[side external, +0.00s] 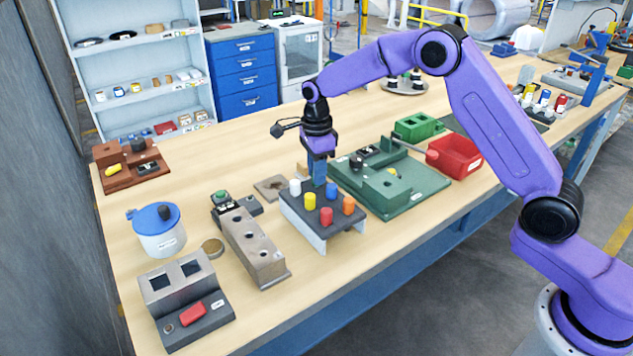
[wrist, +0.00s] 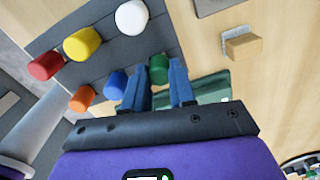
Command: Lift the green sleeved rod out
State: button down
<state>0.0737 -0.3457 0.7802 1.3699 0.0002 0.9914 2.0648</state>
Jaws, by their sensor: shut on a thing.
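The green sleeved rod (wrist: 158,68) shows between the blue fingers of my gripper (wrist: 158,85) in the wrist view. The fingers are shut on it. In the side view my gripper (side external: 319,178) points down over the back of the dark rod rack (side external: 296,207) and hides the green rod. I cannot tell whether the rod's lower end is still in the rack. A blue rod (side external: 331,190) stands close beside the fingers. White (side external: 295,187), yellow (side external: 309,201), red (side external: 325,216) and orange (side external: 348,205) rods also stand in the rack.
A green fixture plate (side external: 425,185) lies right of the rack, with a red bin (side external: 454,156) behind it. A grey block with holes (side external: 254,248) stands to the left, near a blue-lidded pot (side external: 157,230). Bare tabletop (side external: 225,155) lies behind the rack.

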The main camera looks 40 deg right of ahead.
jog(key=shift+r, duration=0.15)
notch_tip(320, 180, up, 10)
dwell(0.5)
